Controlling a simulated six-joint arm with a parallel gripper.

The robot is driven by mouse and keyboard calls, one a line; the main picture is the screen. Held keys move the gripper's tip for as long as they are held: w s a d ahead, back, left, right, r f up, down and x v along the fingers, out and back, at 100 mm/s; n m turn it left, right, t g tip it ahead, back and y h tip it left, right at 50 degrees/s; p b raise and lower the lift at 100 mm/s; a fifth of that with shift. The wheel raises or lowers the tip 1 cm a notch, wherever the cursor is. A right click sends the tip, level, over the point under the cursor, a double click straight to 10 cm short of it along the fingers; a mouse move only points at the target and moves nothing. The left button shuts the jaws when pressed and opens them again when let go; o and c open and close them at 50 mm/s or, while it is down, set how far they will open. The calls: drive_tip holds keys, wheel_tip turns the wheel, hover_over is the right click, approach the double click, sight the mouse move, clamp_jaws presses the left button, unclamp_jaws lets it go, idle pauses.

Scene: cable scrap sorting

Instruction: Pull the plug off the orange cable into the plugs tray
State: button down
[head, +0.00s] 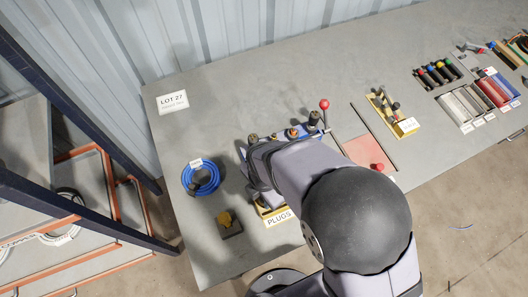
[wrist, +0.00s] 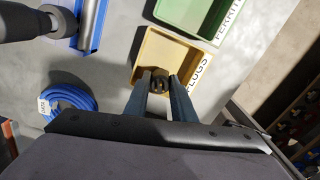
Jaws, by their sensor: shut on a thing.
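My gripper (wrist: 160,88) is shut on a small dark piece (wrist: 160,82), which looks like the plug, between its two fingertips. In the wrist view, it is over the yellow plugs tray (wrist: 147,45). How high it is above the tray floor I cannot tell. In the head view my arm hides the gripper and most of the tray, but the tray's PLUGS label (head: 278,217) shows. I cannot make out the orange cable in either view.
A green tray (wrist: 183,32) lies beyond the plugs tray. A blue cable coil (head: 201,178) and a small yellow-and-dark block (head: 229,223) lie to the left. A red-knobbed lever (head: 324,104) stands behind my arm. The table's far left is mostly clear.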

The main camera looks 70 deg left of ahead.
drive_tip(key=shift+f, duration=0.5)
drive_tip(key=c, duration=1.4)
unclamp_jaws()
drive_tip(key=shift+r, duration=0.1)
wheel_tip(320, 180, up, 7)
drive_tip(key=p, duration=0.5)
